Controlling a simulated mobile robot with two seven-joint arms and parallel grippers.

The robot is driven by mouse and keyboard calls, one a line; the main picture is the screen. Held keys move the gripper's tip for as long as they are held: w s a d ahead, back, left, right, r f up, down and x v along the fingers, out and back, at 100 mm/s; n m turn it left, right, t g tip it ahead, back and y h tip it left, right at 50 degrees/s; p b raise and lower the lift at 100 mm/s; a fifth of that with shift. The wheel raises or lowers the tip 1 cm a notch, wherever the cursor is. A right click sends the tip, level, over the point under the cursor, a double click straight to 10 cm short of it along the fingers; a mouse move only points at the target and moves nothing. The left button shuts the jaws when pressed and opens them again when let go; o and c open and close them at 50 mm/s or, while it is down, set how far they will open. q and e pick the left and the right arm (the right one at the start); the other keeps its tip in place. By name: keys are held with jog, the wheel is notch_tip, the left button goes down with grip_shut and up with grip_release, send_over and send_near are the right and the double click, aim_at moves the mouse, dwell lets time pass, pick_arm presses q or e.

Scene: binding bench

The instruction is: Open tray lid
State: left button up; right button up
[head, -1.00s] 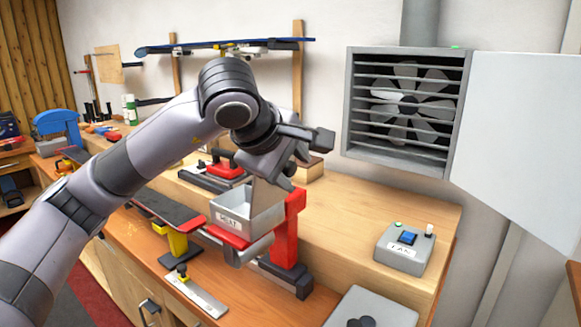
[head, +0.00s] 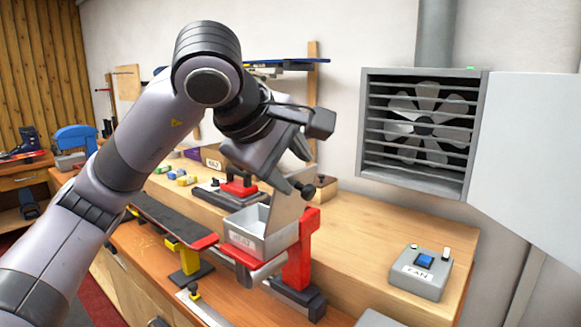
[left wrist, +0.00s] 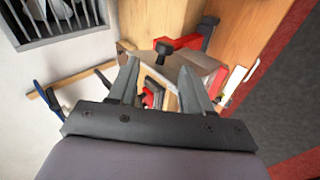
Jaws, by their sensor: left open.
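The small grey tray (head: 255,238) with a white label sits on a red-and-metal holder above the bench. Its lid (head: 287,208) stands raised at the right side of the tray, so part of the inside shows. The lid has a black knob (head: 308,190), which also shows in the left wrist view (left wrist: 162,47). My left gripper (head: 292,184) is close to the knob and lid, above the tray. In the left wrist view its two fingers (left wrist: 161,82) are apart with nothing held between them; the knob lies beyond the tips. My right gripper is not in view.
A grey fan control box (head: 417,271) with a blue button stands on the wooden shelf at right. A red clamp post (head: 300,250) is right beside the tray. A fan in a louvred housing (head: 417,130) is on the wall. The shelf between post and control box is clear.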

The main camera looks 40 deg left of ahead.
pick_arm(q)
jog(key=d+p+v, duration=0.1)
jog(key=p+v, duration=0.3)
jog(key=v, duration=0.4)
jog(key=shift+p, duration=0.3)
dwell(0.3)
